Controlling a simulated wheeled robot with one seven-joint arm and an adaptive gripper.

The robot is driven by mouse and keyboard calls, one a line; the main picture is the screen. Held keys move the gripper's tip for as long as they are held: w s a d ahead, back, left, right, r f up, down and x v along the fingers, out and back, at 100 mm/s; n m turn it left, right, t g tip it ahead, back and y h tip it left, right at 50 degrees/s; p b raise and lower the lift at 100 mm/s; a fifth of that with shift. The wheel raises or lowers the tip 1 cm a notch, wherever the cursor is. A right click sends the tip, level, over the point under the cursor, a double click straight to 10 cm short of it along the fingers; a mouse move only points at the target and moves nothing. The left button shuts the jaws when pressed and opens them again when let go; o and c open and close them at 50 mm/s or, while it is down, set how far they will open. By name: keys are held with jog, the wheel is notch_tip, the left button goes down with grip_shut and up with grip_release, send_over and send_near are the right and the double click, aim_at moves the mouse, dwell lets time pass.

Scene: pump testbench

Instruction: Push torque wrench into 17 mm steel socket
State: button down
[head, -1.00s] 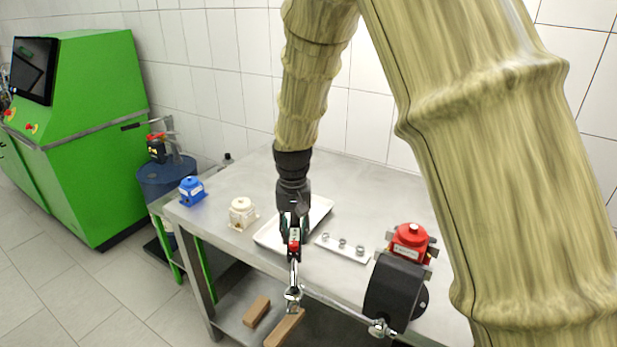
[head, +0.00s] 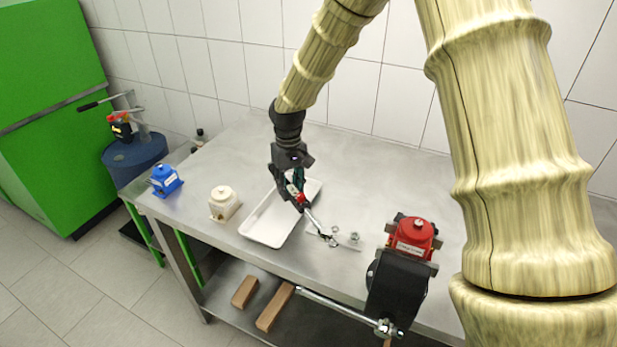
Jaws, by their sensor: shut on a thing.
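My gripper (head: 296,192) is shut on the red and black handle of the torque wrench (head: 313,219). The wrench slants down and to the right, its head over the white socket holder (head: 347,245) on the table. A small steel socket (head: 354,237) stands at the right part of the holder. The wrench head overlaps the other sockets in the picture, so which one is 17 mm and whether the head touches one cannot be told.
A white tray (head: 262,232) lies left of the holder. A red pump (head: 414,235) sits on a black mount (head: 396,290) to the right, with a steel bar (head: 340,306) along the table's front edge. A cream pump (head: 223,203) and blue pump (head: 165,179) stand at left.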

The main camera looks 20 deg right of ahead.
jog(key=d, duration=0.2)
jog(key=w+d+f+n+p, duration=0.1)
jog(key=d, duration=0.1)
jog(key=d+n, duration=0.1)
jog(key=d, duration=0.1)
jog(key=shift+w+d+f+p, duration=0.2)
jog(key=shift+w+f+p, duration=0.1)
jog(key=shift+w, duration=0.05)
jog(key=shift+d+f+t+b, duration=0.1)
jog(key=shift+f+t+b, duration=0.2)
jog(key=shift+f+b, duration=0.95)
jog(key=shift+f, duration=0.2)
jog(key=shift+s+p, duration=0.1)
jog(key=shift+p, duration=0.6)
jog(key=shift+f, duration=1.15)
dwell(2.9)
jog(key=shift+r, duration=0.2)
